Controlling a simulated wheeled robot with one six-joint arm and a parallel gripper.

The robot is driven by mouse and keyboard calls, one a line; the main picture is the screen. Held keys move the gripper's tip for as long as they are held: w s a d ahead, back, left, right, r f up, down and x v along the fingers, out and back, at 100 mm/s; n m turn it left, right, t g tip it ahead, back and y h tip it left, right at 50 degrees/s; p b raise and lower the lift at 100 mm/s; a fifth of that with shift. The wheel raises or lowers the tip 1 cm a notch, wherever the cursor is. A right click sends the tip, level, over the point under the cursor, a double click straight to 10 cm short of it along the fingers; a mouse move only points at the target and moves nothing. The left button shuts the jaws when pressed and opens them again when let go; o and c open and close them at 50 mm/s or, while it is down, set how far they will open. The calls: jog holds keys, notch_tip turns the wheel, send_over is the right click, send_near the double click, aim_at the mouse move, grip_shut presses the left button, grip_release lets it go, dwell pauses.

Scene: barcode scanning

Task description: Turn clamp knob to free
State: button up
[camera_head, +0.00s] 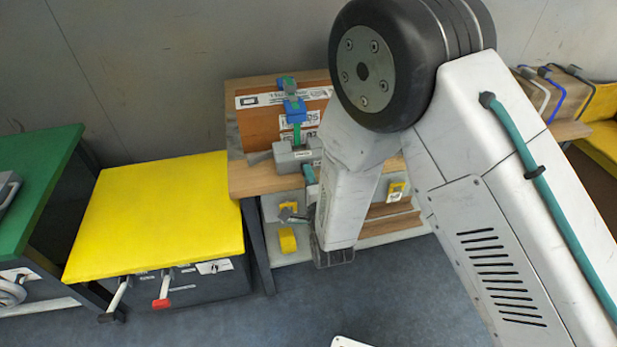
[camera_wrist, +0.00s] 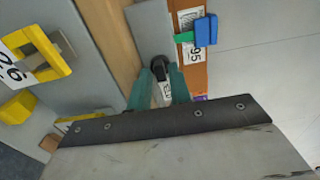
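The clamp stands at the front edge of a wooden bench, with a grey body (camera_head: 290,158) and a green upright bearing blue blocks (camera_head: 294,108). A black knob (camera_wrist: 160,66) on the clamp shows in the wrist view, with a grey plate (camera_wrist: 151,32) behind it. My gripper (camera_wrist: 161,76) has its teal fingers on either side of the knob; whether they touch it is not clear. A small white labelled piece (camera_wrist: 164,93) shows between the fingers. In the head view my gripper (camera_head: 311,178) is just below the clamp body, partly hidden by my arm.
A brown labelled box (camera_head: 262,127) stands behind the clamp on the bench (camera_head: 250,181). Yellow pieces (camera_head: 288,239) are on the grey shelf below. A yellow-topped cabinet (camera_head: 160,215) stands to the left, with a green table (camera_head: 38,165) farther left.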

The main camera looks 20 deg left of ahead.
grip_shut()
jog(key=shift+n, duration=0.4)
jog(key=n, duration=1.7)
jog(key=shift+f, duration=0.1)
jog(key=shift+n, duration=0.3)
